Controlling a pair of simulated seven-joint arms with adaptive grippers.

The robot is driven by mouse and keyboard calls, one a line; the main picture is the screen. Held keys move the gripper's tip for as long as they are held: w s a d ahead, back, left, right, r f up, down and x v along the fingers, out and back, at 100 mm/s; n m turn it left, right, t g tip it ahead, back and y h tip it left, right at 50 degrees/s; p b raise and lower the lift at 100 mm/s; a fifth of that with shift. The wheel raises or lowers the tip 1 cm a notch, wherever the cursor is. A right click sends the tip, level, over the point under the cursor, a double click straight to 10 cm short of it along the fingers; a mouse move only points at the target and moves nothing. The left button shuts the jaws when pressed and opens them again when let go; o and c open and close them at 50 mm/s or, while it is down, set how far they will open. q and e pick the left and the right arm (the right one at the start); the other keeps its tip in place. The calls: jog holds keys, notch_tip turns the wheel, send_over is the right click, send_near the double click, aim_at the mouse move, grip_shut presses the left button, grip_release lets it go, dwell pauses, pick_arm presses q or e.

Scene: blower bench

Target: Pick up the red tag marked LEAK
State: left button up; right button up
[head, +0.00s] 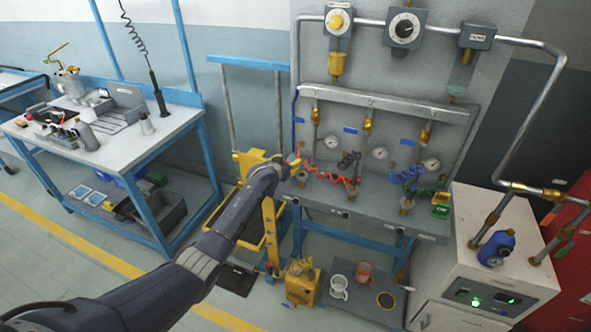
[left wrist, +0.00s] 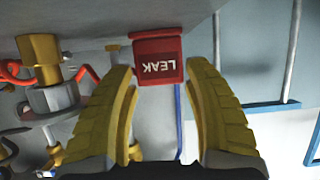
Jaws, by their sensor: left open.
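The red tag (left wrist: 157,58) with white LEAK lettering shows in the left wrist view, where the lettering appears upside down. It is ahead of the open fingers of my left gripper (left wrist: 165,108), roughly in line with the gap between them. Nothing is held between the fingers. In the head view my left gripper (head: 293,165) is at the left end of the grey bench panel, and I cannot make out the tag there. My right gripper is not in view.
A brass fitting (left wrist: 40,60) with a red coiled hose is left of the fingers in the wrist view. Gauges and valves line the grey panel (head: 370,205) to the right of the gripper. A blue-framed workbench (head: 170,120) stands at left. A white cabinet (head: 450,260) stands at right.

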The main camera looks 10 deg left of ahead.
pick_arm(q)
jog(key=c, duration=0.7)
jog(key=shift+c, duration=0.2)
